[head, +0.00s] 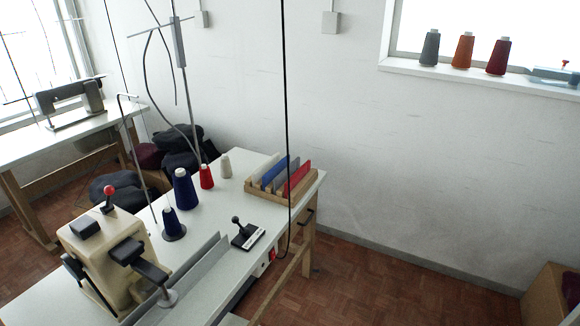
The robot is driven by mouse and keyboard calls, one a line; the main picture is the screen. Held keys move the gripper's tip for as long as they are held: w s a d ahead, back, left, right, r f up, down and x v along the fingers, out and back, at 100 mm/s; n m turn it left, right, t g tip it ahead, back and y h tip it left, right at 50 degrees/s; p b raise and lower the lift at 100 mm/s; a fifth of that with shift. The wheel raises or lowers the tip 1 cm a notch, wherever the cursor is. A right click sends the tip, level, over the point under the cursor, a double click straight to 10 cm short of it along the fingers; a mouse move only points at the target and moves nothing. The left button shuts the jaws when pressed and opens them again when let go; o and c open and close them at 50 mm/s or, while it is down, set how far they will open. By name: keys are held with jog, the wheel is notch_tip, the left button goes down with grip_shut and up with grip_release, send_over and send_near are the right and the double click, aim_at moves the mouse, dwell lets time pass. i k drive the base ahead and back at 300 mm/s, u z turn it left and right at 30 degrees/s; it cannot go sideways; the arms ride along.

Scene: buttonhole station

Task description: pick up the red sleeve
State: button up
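A flat red piece, which looks like the red sleeve (298,177), stands upright and tilted at the right end of a small wooden rack (254,190). The rack is at the far right corner of the white table (206,289). A blue flat piece (274,172) stands to its left in the same rack, with a greyish one (286,176) between them. The lower part of the red piece is hidden by the rack. My gripper is not in view.
Dark blue, red and pale thread cones (206,177) stand left of the rack. A black-knobbed lever (246,234) sits in front of it. A cream sewing machine (112,250) fills the near left. A thin black cable (284,100) hangs across the rack's right side.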

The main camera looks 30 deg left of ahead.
aim_at(296, 178)
jog(key=u, duration=0.7)
jog(key=i, duration=1.2)
jog(key=u, duration=1.4)
jog(key=i, duration=0.4)
jog(key=u, duration=0.35)
